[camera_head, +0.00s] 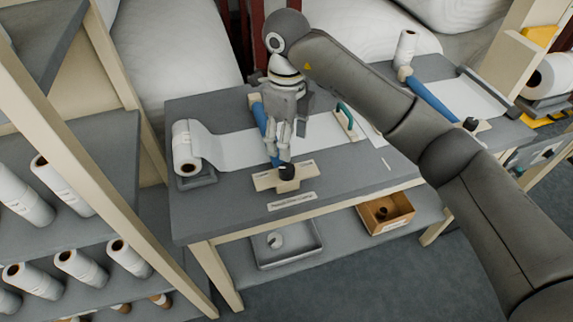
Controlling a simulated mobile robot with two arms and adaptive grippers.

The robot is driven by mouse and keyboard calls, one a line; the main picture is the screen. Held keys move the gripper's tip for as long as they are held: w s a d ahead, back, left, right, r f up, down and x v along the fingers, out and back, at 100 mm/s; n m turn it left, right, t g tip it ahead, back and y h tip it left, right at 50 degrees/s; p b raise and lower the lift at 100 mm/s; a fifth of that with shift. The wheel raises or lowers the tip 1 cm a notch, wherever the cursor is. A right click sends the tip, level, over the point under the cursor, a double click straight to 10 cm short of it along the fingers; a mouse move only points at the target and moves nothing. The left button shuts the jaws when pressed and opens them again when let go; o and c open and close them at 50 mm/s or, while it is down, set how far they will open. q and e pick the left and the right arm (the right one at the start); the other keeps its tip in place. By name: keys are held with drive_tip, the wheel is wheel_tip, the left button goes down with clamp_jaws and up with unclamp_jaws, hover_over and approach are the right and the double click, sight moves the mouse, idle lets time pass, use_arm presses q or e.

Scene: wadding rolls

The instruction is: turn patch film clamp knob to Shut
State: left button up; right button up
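The clamp knob (287,172) is a small black knob on a beige cross-shaped plate (265,181) near the front of the grey table. A label plate (292,201) lies in front of it; its text is too small to read surely. A blue clamp bar (260,117) lies across the white film (228,150) behind the knob. My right gripper (278,158) points down, with its fingertips just behind and above the knob. Its fingers look close together; whether they touch the knob is unclear. My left gripper is not in view.
A white roll (185,148) sits at the table's left end. A green-handled tool (346,119) lies right of my gripper. A second table with another blue bar (430,98) stands at right. Shelves with rolls (25,203) stand at left. A tray (288,252) and box (385,213) are below.

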sight(287, 168)
wheel_tip(287, 168, down, 9)
drive_tip(key=p, duration=0.2)
drive_tip(key=shift+r+p, duration=0.2)
drive_tip(key=shift+p, duration=0.1)
drive_tip(key=shift+f, duration=0.6)
drive_tip(key=c, duration=1.1)
drive_tip(key=shift+o, duration=0.2)
